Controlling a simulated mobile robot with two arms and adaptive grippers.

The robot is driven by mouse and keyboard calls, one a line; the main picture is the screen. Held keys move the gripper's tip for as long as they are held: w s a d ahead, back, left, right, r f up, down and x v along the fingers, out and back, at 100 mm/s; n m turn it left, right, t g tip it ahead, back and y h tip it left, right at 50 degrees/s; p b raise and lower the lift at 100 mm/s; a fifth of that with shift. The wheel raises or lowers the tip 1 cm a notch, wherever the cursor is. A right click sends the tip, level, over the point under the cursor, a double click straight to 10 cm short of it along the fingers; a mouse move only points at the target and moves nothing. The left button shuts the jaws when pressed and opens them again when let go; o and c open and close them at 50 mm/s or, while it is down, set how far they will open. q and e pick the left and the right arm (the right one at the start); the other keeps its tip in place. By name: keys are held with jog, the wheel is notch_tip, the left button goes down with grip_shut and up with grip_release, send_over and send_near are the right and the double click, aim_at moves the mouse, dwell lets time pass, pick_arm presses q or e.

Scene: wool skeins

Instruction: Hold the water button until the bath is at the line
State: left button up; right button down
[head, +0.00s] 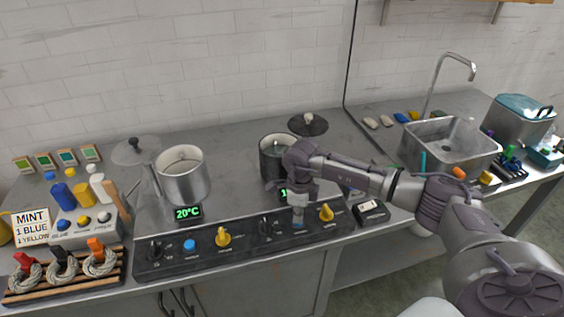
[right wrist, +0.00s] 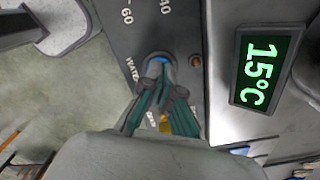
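My right gripper (head: 298,222) points down at the right half of the front control panel (head: 175,258). In the right wrist view its fingertips (right wrist: 161,78) are together at the blue water button (right wrist: 157,57), with "WATER" lettering beside it. They seem to touch it; how far it is pressed I cannot tell. The right bath pot (head: 264,160) is dark and partly hidden by my arm; its water level and line cannot be made out. Its display (right wrist: 264,69) reads 15°C. My left gripper is not in view.
A left pot (head: 186,186) stands behind a 20°C display (head: 188,212), with another blue button (head: 189,245) and yellow knob (head: 223,237) in front. Skeins lie on a wooden rack (head: 65,289). A "MINT" card (head: 32,227) and bottles stand left; a sink (head: 452,143) is right.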

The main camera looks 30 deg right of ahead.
jog(key=shift+r+p, duration=2.15)
jog(key=shift+r, duration=1.4)
jog(key=shift+f, duration=0.1)
